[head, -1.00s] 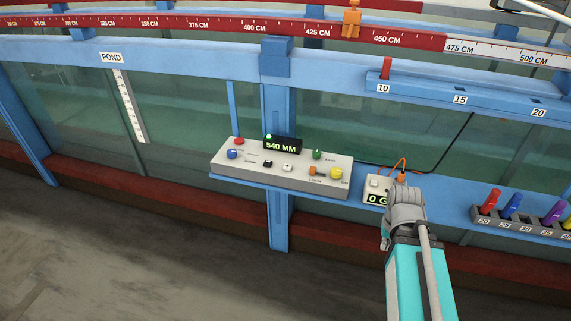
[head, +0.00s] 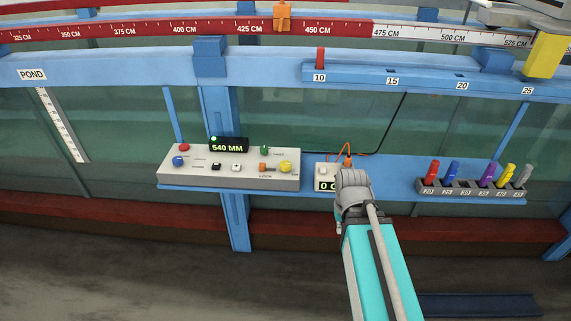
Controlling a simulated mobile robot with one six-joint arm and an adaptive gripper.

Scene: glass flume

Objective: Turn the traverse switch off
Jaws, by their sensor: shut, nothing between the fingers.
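The grey control panel (head: 228,168) sits on the blue shelf left of my arm. It carries a red button (head: 184,147), a blue knob (head: 178,161), a black switch (head: 216,167), a white switch (head: 236,167), an orange switch (head: 263,167) near the word LOCK, a green knob (head: 264,150) and a yellow knob (head: 286,167). Most labels are too small to read, so I cannot tell which control is the traverse switch. My gripper (head: 340,222) is shut and empty, low in front of the shelf, right of the panel and apart from it. Its fingers are mostly hidden.
The display (head: 228,145) reads 540 MM, with a green light lit. A small white meter box (head: 326,171) with an orange cable stands behind my arm. A grey rack (head: 470,190) of coloured handles is at the right. The blue shelf (head: 395,172) is bare between them.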

